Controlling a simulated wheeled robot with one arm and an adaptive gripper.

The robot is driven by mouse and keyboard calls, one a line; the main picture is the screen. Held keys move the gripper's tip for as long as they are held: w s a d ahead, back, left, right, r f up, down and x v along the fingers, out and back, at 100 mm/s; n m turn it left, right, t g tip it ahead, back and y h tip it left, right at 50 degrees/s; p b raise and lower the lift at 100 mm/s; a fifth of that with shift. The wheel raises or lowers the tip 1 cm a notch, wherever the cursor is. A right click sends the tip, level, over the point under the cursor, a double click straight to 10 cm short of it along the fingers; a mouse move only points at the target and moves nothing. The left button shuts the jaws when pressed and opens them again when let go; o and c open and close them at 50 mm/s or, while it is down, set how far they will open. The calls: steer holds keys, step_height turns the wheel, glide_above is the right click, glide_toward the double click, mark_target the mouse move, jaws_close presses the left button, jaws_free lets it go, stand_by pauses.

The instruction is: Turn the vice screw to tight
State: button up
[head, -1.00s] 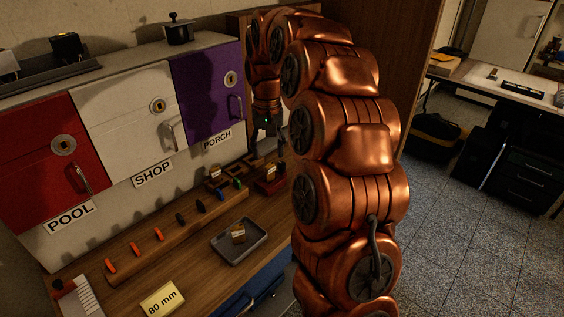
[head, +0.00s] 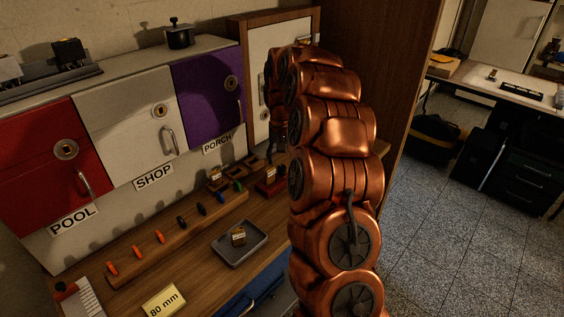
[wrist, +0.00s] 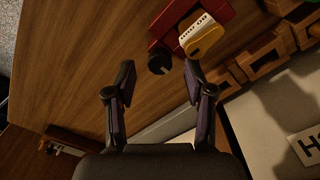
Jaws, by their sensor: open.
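The small red vice (head: 268,187) stands on the wooden bench at the back right in the head view, partly hidden by my arm. In the wrist view the red vice (wrist: 215,14) is at the top, with a brass padlock (wrist: 205,42) bearing a white label in it. The round black screw knob (wrist: 158,64) sticks out from the vice toward my gripper. My gripper (wrist: 160,84) is open and empty, its two fingertips apart. The knob appears between and just beyond the fingertips; I cannot tell the depth gap. The gripper is mostly hidden in the head view.
Wooden holders (wrist: 265,55) stand right of the vice in the wrist view. In the head view, a wooden rail (head: 180,238) holds several coloured keys, and a grey tray (head: 222,250) holds a padlock. Red, white and purple cabinet doors line the back. Bare bench lies left in the wrist view.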

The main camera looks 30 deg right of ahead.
steer(key=shift+f, duration=0.95)
jaws_close()
